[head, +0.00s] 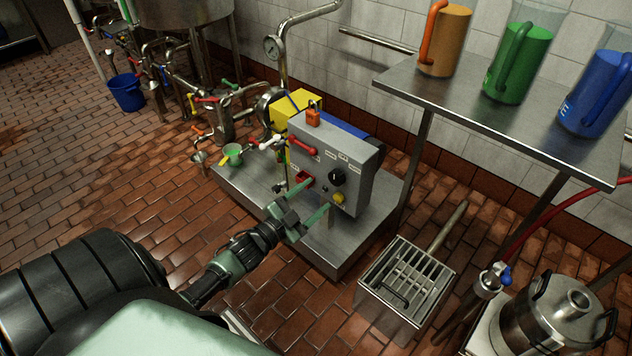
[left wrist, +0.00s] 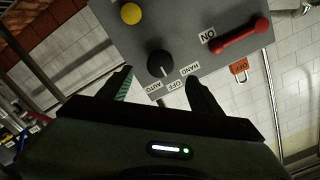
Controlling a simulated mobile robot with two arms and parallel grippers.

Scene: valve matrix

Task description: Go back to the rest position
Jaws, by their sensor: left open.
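My left gripper (head: 320,196) is open and empty, its two green-tipped fingers apart in front of the grey control box (head: 364,166). In the left wrist view, the gripper (left wrist: 158,88) faces the box's black selector knob (left wrist: 159,62), which shows between and beyond the fingers. The knob's white mark points roughly toward the OFF label, between AUTO and HAND. The knob (head: 338,177) looks apart from the fingers, though the exact gap cannot be told. A red lever handle (left wrist: 242,36) beside an ON label and a yellow button (left wrist: 131,13) are on the same panel. My right gripper is not in view.
The box stands on a low steel platform (head: 247,196) with pipes behind. A steel shelf (head: 400,78) with orange, green and blue jugs is at right. A grated drain box (head: 405,285) and a steel pot (head: 552,310) stand at lower right. Tiled floor (head: 100,200) is clear at left.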

